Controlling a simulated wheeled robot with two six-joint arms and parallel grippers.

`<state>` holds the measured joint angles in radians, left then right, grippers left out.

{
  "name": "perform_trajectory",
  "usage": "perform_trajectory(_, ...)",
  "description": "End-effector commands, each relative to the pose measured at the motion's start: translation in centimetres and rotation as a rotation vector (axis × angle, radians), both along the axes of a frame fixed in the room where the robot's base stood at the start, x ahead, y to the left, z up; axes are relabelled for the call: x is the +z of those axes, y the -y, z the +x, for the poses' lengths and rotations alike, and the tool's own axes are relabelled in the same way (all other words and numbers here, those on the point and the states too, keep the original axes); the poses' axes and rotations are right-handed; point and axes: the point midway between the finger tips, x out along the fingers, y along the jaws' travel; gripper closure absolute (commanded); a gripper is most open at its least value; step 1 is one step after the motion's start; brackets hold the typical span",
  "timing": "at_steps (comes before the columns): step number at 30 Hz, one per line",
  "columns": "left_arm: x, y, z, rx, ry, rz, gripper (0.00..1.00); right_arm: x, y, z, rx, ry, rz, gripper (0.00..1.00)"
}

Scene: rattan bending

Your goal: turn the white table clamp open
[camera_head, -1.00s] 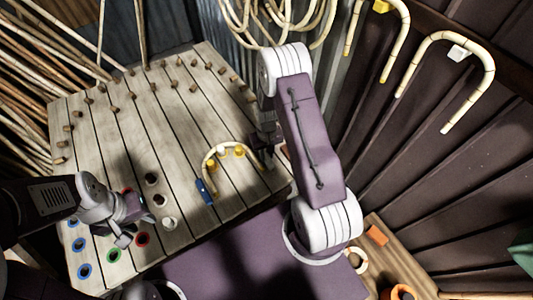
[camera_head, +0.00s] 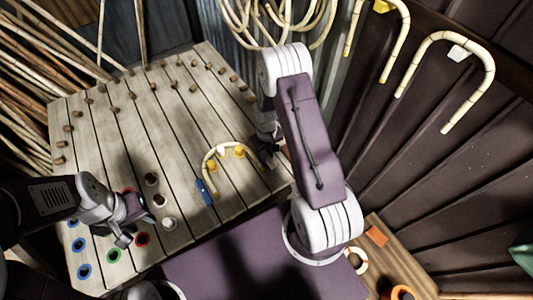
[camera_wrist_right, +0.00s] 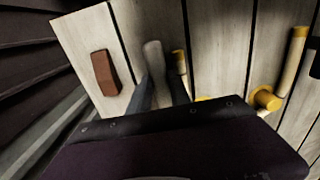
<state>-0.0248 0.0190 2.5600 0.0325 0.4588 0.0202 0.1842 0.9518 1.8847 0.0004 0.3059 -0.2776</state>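A bent pale rattan piece (camera_head: 207,158) lies on the slatted table (camera_head: 130,140) around yellow pegs (camera_head: 239,152), with a blue clamp (camera_head: 204,191) at its near left end. My right gripper (camera_head: 266,147) is low at its right end. In the right wrist view, a pale upright piece (camera_wrist_right: 153,56), apparently the white clamp, stands between the two dark fingertips of my right gripper (camera_wrist_right: 158,75). The fingers are close to both its sides; contact is unclear. My left gripper (camera_head: 136,230) hangs empty above the table's near left part, fingers apart.
Coloured rings, including a red one (camera_head: 142,238) and a blue one (camera_head: 84,271), lie near my left gripper. A brown block (camera_wrist_right: 106,72) lies beside my right gripper. Short wooden pegs fill the far table. Bent rattan canes (camera_head: 484,72) hang on the right wall.

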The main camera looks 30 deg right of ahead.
Motion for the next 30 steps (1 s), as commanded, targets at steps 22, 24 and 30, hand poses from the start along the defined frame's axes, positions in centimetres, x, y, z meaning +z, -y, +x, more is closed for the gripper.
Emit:
perform_trajectory(22, -0.6, 0.0, 0.0, 0.000, 0.000, 0.000, 0.64, 6.8, 0.0, 0.2, 0.001, 0.008, -0.001, 0.55)
perform_trajectory(24, -0.6, 0.0, 0.0, 0.000, 0.000, 0.000, 0.64, 7.9, 0.0, 0.2, 0.002, 0.007, -0.001, 0.55)
perform_trajectory(30, -0.7, 0.0, 0.0, 0.000, 0.000, 0.000, 0.64, 9.2, 0.0, 0.0, 0.002, 0.003, -0.001, 0.55)
